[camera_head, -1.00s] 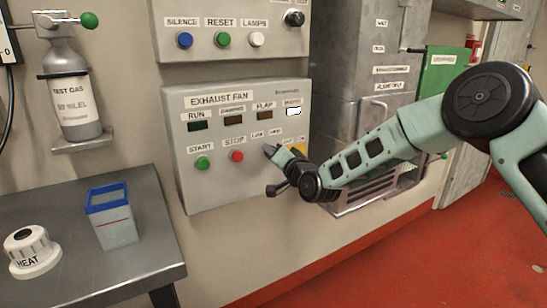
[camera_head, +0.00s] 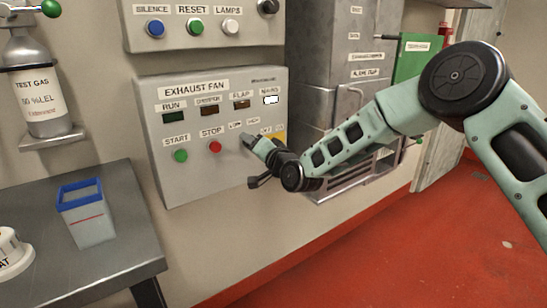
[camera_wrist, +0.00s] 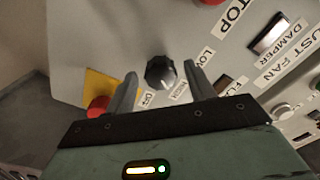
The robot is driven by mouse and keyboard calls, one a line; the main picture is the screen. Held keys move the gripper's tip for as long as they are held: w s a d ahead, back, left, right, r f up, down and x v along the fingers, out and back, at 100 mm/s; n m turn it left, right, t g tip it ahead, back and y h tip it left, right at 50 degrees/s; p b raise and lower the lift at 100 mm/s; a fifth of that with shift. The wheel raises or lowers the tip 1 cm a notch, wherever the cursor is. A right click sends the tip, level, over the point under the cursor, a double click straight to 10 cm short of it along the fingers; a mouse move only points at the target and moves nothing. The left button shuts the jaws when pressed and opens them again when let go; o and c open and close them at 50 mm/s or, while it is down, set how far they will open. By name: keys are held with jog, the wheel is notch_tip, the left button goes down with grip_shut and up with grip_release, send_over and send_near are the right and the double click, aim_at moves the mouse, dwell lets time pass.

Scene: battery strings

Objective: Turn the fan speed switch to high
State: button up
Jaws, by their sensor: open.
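The grey exhaust fan panel (camera_head: 210,170) is on the wall in the head view, with LOW and HIGH labels beside my gripper (camera_head: 250,142). My gripper's fingers hide the switch there. In the wrist view, a black ridged knob (camera_wrist: 160,73) stands between the two spread fingertips of my gripper (camera_wrist: 161,78), with LOW (camera_wrist: 207,57) and HIGH (camera_wrist: 180,92) labels beside it. The fingers flank the knob with a visible gap on each side. I cannot tell for sure which way the knob points.
A red knob (camera_wrist: 98,107) on a yellow plate (camera_wrist: 100,88) is close beside one finger. The green START button (camera_head: 181,155) and red STOP button (camera_head: 215,147) are left of my gripper. A metal table (camera_head: 105,260) with a blue-rimmed box (camera_head: 88,222) stands left.

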jog(key=v, duration=1.6)
jog(key=shift+d, duration=0.15)
jog(key=shift+s, duration=0.1)
jog(key=s+a+f+n+g+h, duration=0.25)
jog(key=s+n+g, duration=0.4)
jog(key=s, duration=0.55)
jog(key=s+d+n+g+h, duration=0.2)
jog(key=s+d+g+h, duration=0.3)
jog(key=s, duration=0.7)
jog(key=s+d+n+g+h, duration=0.2)
jog(key=s+d+n+g, duration=0.15)
jog(key=s+d, duration=0.6)
notch_tip(320, 180, up, 15)
jog(key=s+a+m+p, duration=0.1)
jog(key=s+a+p, duration=0.1)
jog(key=p, duration=1.3)
jog(key=shift+a, duration=0.35)
jog(key=shift+r, duration=0.1)
